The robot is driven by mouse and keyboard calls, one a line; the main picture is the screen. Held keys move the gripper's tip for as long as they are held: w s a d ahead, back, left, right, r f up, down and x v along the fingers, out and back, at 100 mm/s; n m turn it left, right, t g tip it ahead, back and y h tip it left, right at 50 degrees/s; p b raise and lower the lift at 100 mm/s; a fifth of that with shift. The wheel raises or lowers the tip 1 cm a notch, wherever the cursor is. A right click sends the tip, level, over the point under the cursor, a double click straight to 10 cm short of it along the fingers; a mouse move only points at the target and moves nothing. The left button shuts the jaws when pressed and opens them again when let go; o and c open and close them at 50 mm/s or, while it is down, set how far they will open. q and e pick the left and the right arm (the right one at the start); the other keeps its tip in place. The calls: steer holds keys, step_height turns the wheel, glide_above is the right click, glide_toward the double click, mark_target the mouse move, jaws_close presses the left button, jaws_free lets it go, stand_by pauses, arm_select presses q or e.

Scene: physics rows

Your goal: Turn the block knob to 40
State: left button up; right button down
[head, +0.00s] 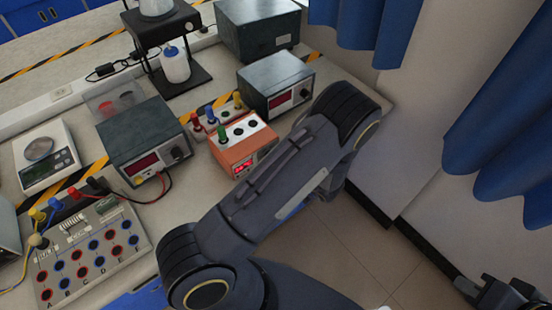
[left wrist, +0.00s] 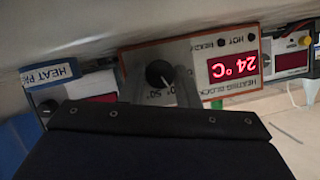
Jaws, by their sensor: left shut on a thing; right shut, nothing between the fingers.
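The heating block (head: 240,147) is an orange box with a white top panel holding dark wells, on the bench in the head view. My left arm covers part of its front. In the left wrist view the heating block (left wrist: 135,68) appears upside down, and its red display (left wrist: 233,67) seems to read 24 °C. Its dark round block knob (left wrist: 158,74) has a pale pointer mark. My left gripper (left wrist: 182,88) is at the knob and shut on it; the head view hides this gripper. My right gripper (head: 507,292) is shut and empty at the lower right, away from the bench.
Grey metered boxes stand beside the heating block, one to the left (head: 143,135) and one behind it (head: 277,85). A balance (head: 46,157) and a panel with coloured sockets (head: 92,245) are at the left. Blue curtains (head: 505,110) hang at the right.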

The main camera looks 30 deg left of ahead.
arm_select(q)
steer(key=o, duration=1)
steer(key=shift+c, duration=0.2)
steer(key=b+v, duration=0.1)
steer(key=v, duration=0.7)
steer(key=shift+w, duration=0.1)
